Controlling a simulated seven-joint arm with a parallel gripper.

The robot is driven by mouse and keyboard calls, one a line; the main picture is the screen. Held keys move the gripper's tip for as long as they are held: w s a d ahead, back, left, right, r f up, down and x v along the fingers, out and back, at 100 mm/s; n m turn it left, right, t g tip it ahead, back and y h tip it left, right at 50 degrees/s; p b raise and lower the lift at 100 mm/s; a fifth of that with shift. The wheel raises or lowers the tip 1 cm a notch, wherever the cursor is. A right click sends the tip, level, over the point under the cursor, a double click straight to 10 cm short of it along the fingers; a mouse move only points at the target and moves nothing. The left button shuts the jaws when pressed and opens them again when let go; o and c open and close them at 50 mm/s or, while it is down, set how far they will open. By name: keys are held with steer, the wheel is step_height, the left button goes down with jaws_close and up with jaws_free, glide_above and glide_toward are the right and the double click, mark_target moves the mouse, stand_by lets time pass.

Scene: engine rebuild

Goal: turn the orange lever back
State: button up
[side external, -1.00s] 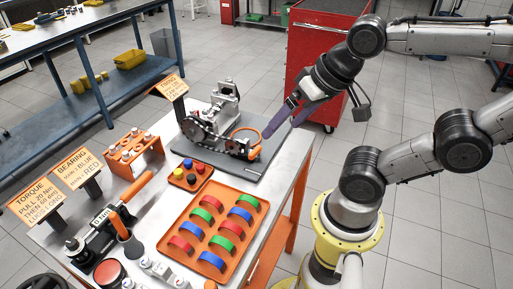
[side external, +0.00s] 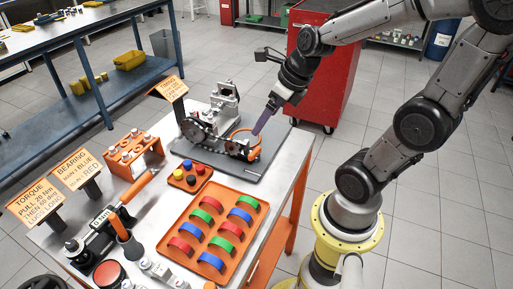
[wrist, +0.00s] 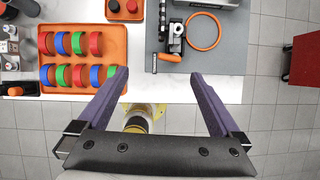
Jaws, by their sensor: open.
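A short orange lever (wrist: 169,57) sits at the near end of the small engine assembly (wrist: 176,36) on the dark grey plate. In the side view the orange lever (side external: 255,154) shows at the assembly's right end, just below an orange ring (side external: 243,136). My gripper (wrist: 158,76) is open and empty, its two purple fingers wide apart. In the wrist view the lever appears just beyond the gap between the fingertips. In the side view my gripper (side external: 257,132) points down above the lever and ring, with one finger mostly hidden behind the other. I cannot tell its exact height.
An orange tray (side external: 187,259) of coloured half-rings lies nearby on the bench. A small block with coloured caps (side external: 190,177) stands left of the assembly. A dark grey plate (side external: 269,150) lies under the assembly. A red cabinet (side external: 330,85) stands behind on the floor.

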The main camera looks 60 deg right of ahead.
mark_target(255, 150)
steer(key=shift+m+g, duration=0.3)
steer(key=shift+m, duration=0.2)
steer(key=shift+s+d+f+x, duration=0.1)
steer(key=shift+s+d+x, duration=0.2)
steer(key=shift+x, duration=2.2)
steer(key=shift+s+d+f+x, duration=0.15)
steer(key=shift+d+x, duration=0.3)
steer(key=shift+x, duration=2.05)
steer(key=shift+s+d+r+x, duration=0.1)
steer(key=shift+s+d+x, duration=0.2)
steer(key=shift+x, duration=2.2)
steer(key=c, duration=1.4)
steer(key=shift+d, duration=0.1)
